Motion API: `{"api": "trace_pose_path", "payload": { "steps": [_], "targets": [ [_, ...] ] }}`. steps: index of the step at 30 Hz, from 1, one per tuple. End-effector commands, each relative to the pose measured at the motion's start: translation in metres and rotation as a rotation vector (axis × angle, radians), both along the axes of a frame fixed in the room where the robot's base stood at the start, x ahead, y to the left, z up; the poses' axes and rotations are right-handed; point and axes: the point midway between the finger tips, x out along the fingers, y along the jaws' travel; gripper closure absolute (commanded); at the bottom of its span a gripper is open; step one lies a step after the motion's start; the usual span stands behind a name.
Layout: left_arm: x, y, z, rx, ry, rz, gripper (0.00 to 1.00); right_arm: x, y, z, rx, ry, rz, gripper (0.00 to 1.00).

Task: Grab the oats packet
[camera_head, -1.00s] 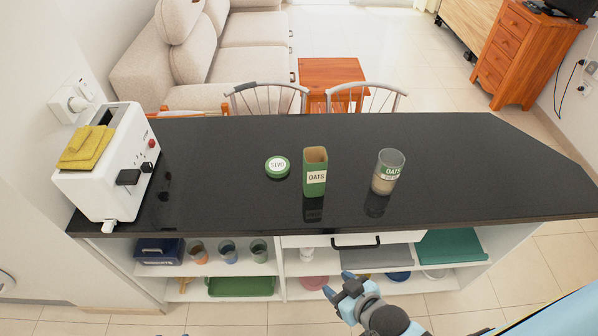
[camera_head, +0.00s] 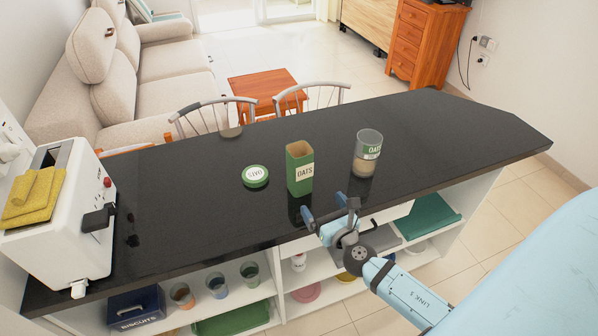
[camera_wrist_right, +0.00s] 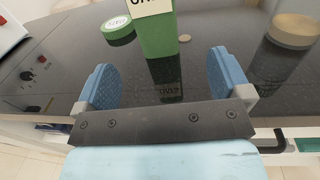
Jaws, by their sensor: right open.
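The oats packet (camera_head: 299,170) is an open-topped green box with a white OATS label, standing upright on the black counter. In the right wrist view its lower part (camera_wrist_right: 158,38) shows ahead, between and beyond the fingers. My right gripper (camera_head: 331,208) is open and empty at the counter's front edge, just short of the packet and to its right in the head view. Its two blue fingers (camera_wrist_right: 160,82) are apart in the wrist view, with bare counter between them. My left gripper is not in view.
A glass OATS jar (camera_head: 366,155) stands right of the packet, and a green lid (camera_head: 255,176) lies left of it. A white toaster (camera_head: 62,215) stands at the left end. Shelves with cups and a BISCUITS box (camera_head: 136,309) are below the counter.

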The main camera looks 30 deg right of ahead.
Motion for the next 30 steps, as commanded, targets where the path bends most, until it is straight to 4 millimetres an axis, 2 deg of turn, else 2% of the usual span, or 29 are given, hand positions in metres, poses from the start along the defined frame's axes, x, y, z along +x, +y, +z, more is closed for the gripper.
{"api": "trace_pose_path", "payload": {
  "steps": [10,17,24,30],
  "targets": [
    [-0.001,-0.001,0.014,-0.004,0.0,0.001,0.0,0.065,-0.008,0.002,-0.004,0.0,0.002,0.04],
    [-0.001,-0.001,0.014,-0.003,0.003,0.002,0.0,0.082,-0.01,0.0,-0.002,0.001,0.002,0.04],
    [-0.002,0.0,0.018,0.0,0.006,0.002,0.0,0.116,-0.008,0.004,-0.001,0.0,0.002,0.04],
    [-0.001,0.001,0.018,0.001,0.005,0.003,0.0,0.132,-0.011,0.002,-0.003,0.002,0.002,0.04]
  ]
}}
